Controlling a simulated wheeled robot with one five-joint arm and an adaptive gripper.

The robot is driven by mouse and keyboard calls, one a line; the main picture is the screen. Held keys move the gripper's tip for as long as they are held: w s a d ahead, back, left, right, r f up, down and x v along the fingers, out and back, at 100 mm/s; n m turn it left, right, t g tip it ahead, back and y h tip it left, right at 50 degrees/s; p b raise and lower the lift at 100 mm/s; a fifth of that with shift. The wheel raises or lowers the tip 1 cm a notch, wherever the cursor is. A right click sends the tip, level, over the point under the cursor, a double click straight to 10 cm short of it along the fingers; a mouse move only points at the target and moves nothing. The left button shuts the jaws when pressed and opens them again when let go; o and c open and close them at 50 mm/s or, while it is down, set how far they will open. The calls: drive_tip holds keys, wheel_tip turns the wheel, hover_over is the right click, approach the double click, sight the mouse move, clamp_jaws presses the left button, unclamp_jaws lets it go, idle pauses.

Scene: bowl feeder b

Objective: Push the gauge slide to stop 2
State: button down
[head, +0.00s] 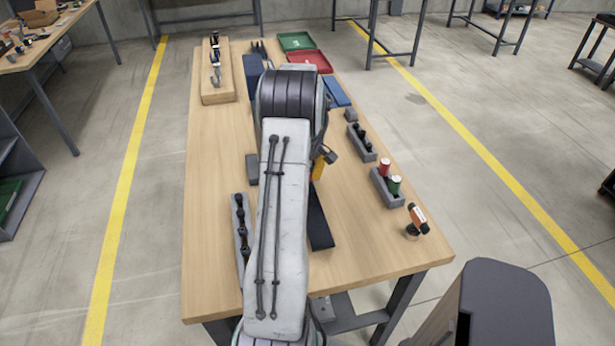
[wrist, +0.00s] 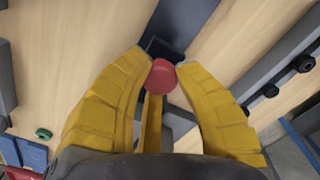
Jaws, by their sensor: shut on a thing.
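My gripper (wrist: 161,70) is shut on a red round knob (wrist: 160,77), with a yellow finger on each side of it near the tips. The knob appears to be the gauge slide's handle. A dark rail (wrist: 184,25) runs away beyond the knob in the wrist view. In the head view a dark rail (head: 319,222) lies on the bench just right of my forearm, which covers part of it. The knob is hidden there, and only a bit of yellow finger shows. I cannot make out the stops or their numbers.
A long grey rack (head: 239,215) with black pieces lies left of my arm. Red (head: 310,62) and green (head: 296,41) trays sit at the back.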

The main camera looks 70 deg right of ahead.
drive_tip(key=shift+a+f, duration=0.1)
drive_tip(key=shift+f, duration=0.05)
drive_tip(key=c, duration=0.9)
unclamp_jaws()
drive_tip(key=shift+o, duration=0.2)
drive_tip(key=shift+r, duration=0.2)
wheel_tip(320, 180, up, 12)
drive_tip(key=shift+f, duration=0.1)
